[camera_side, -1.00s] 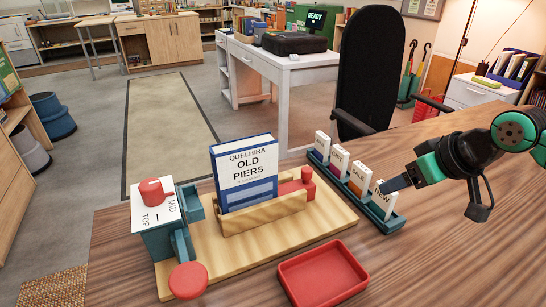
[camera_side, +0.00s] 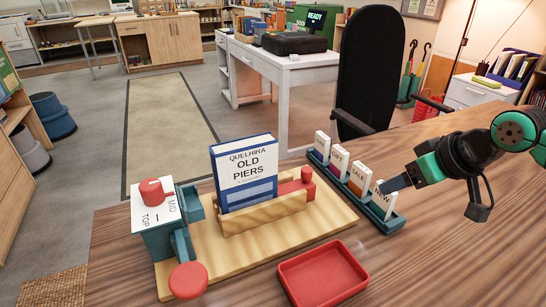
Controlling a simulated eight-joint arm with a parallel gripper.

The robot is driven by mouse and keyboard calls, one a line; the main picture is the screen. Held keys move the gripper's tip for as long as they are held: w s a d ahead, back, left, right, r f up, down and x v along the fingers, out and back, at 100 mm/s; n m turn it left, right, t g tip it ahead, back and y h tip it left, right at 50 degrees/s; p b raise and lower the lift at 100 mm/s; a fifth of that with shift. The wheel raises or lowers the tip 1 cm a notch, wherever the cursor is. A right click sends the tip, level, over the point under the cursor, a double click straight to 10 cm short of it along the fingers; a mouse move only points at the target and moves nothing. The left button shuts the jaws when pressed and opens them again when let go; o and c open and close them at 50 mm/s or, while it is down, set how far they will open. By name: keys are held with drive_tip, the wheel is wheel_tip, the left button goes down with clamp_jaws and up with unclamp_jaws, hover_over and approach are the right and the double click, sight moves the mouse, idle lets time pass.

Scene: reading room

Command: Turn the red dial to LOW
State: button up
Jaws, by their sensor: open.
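The red dial (camera_side: 152,191) sits on the white top plate of a teal box (camera_side: 158,240) at the left end of a wooden board. The plate shows the words TOP and MID; I see no LOW label from this side, and where the dial points is too small to tell. My gripper (camera_side: 394,185) is at the right, beside the NEW card (camera_side: 384,200) in the teal card rack (camera_side: 393,224). It is open, far from the dial. Whether it touches the card is unclear.
A blue-and-white book, OLD PIERS (camera_side: 245,172), stands in a wooden holder (camera_side: 262,217) between dial and gripper. A round red knob (camera_side: 188,280) is at the board's front left. A red tray (camera_side: 322,275) lies in front. The table's right side (camera_side: 450,265) is clear.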

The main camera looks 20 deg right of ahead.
drive_tip(key=shift+o, duration=0.3)
drive_tip(key=shift+r, duration=0.3)
drive_tip(key=w+a+r+n+t+y, duration=0.1)
drive_tip(key=w+a+r+n+y, duration=0.25)
drive_tip(key=a, duration=0.25)
drive_tip(key=w+a+r+n+t+y, duration=0.1)
drive_tip(key=w+a+r+n+y, duration=0.2)
drive_tip(key=a, duration=0.4)
drive_tip(key=w+a+r+n+t+y, duration=0.1)
drive_tip(key=w+a+r+y, duration=0.1)
drive_tip(key=w+a+y, duration=0.3)
drive_tip(key=n+t+y, duration=0.1)
drive_tip(key=n+t, duration=0.1)
hover_over(158, 187)
drive_tip(key=v, duration=0.4)
wheel_tip(158, 187, down, 4)
drive_tip(key=shift+y, duration=0.25)
drive_tip(key=f, duration=0.6)
drive_tip(key=shift+w+a+f, duration=0.1)
drive_tip(key=shift+w+a, duration=0.1)
drive_tip(key=shift+a, duration=0.1)
drive_tip(key=shift+m, duration=0.25)
drive_tip(key=shift+x, duration=2.5)
drive_tip(key=shift+w+d, duration=0.1)
